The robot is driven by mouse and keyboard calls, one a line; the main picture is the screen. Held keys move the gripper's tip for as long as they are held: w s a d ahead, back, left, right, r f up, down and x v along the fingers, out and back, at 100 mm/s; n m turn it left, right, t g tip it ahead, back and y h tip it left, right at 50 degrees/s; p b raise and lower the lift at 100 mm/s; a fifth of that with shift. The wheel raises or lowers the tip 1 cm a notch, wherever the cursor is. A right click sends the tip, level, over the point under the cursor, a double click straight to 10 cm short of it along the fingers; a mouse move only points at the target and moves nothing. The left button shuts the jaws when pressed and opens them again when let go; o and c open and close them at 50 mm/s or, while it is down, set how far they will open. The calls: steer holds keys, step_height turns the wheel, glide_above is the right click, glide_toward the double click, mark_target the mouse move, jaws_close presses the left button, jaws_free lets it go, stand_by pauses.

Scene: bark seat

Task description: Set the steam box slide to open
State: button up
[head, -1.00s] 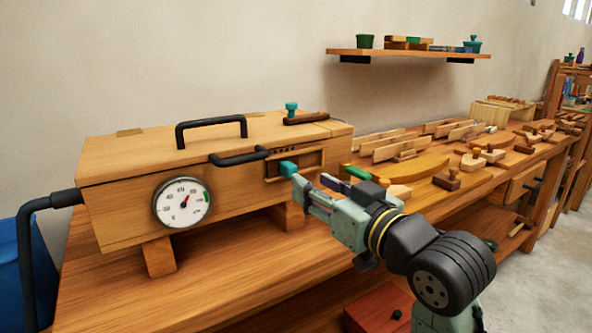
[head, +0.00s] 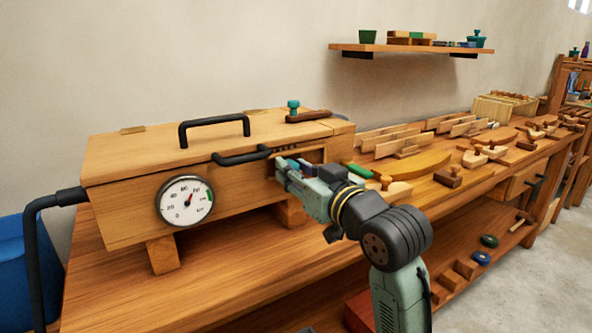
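The steam box (head: 130,205) is a long wooden box on short feet on the bench, with a dial gauge (head: 186,201) on its front. The slide (head: 312,156) is in a dark recess with small holes above it, at the right of the front. My gripper (head: 284,168) is at the left part of this recess, in front of it. It covers the slide's teal knob and much of the recess, so the slide's position is hidden. Whether the fingers are shut on the knob cannot be told.
A black handle (head: 240,157) juts from the box front just left of my gripper. Another handle (head: 214,127) and a dark turn-piece with a teal knob (head: 293,108) are on the lid. Wooden parts (head: 420,165) crowd the bench to the right. The bench front (head: 225,280) is clear.

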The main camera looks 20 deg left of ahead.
jaws_close()
stand_by(0.5)
steer(key=shift+w+d+r, duration=0.1)
steer(key=shift+w+d, duration=0.8)
steer(key=shift+w, duration=0.2)
steer(key=shift+w+d, duration=0.85)
steer(key=shift+w, duration=0.2)
steer(key=shift+o, duration=1.6)
jaws_free()
